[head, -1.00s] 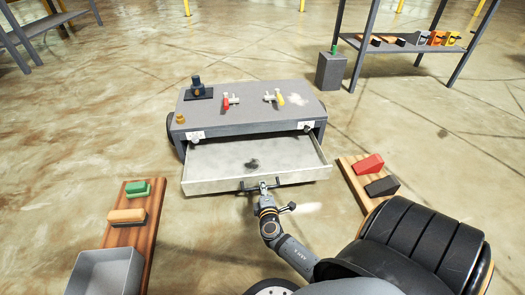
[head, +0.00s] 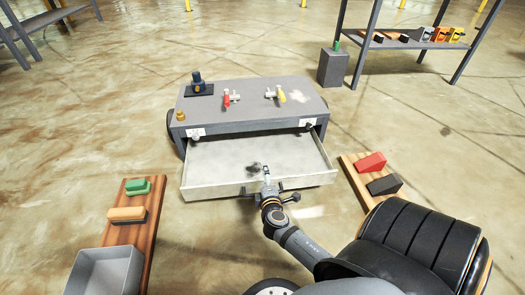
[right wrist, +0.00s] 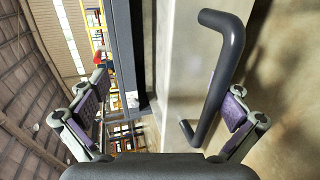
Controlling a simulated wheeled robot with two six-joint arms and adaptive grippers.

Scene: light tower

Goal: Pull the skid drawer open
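The skid drawer (head: 215,165) is pulled well out of the grey skid bench (head: 245,118), with its inside showing. Its dark bar handle (head: 247,191) is on the front panel, partly hidden by my right gripper (head: 267,178). In the right wrist view the handle (right wrist: 220,75) lies between the spread fingers of my right gripper (right wrist: 165,112), close to the right-hand finger. The fingers are open and do not clamp the bar. A small dark patch (head: 253,166) shows on the drawer floor; I cannot tell what it is. My left gripper is out of view.
Wooden boards with green and orange blocks (head: 133,200) and red and black blocks (head: 375,172) lie either side. A grey bin (head: 105,270) is at front left. Red (head: 228,100) and yellow-handled (head: 280,95) valves sit on the bench. A shelf (head: 400,42) stands at back right.

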